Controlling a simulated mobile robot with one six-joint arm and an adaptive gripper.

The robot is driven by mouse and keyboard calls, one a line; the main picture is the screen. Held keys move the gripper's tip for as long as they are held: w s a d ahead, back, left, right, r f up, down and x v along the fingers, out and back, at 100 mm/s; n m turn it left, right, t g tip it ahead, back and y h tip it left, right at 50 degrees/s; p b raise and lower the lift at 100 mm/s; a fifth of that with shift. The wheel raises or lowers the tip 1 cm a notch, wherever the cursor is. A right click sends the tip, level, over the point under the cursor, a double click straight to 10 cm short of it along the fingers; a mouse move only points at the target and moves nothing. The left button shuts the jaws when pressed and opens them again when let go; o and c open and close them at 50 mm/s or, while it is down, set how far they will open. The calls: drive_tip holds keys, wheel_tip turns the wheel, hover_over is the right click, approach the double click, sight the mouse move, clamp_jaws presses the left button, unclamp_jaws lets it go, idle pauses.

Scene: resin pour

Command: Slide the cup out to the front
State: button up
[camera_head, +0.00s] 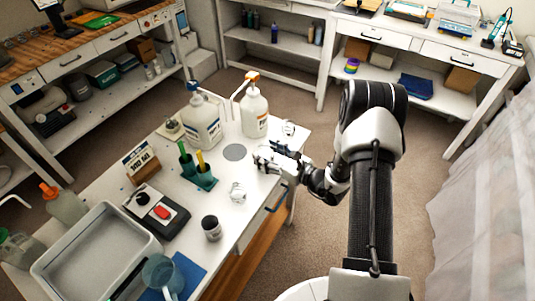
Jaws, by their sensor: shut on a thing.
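My gripper (266,158) reaches in from the right, low over the right part of the white table (222,186). It is shut on a small, pale, clear thing that looks like a cup (260,163). The fingers hide much of it, and I cannot tell whether it touches the tabletop. Another small clear cup-like thing (238,192) stands apart, nearer the front. A further clear one (289,129) stands behind the gripper near the table's right edge.
Two pump bottles, one (203,125) left of the other (254,112), stand behind the gripper. A grey disc (235,152) lies just left of it. A green holder (199,177), dark jar (211,228), scale (157,212) and grey tray (97,258) occupy the table's left and front.

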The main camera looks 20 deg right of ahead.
drive_tip(key=o, duration=1.1)
drive_tip(key=shift+s+d, duration=0.1)
drive_tip(key=v, duration=1.1)
drive_tip(key=shift+s+d, duration=0.2)
drive_tip(key=shift+s, duration=0.15)
drive_tip(key=shift+r, duration=0.1)
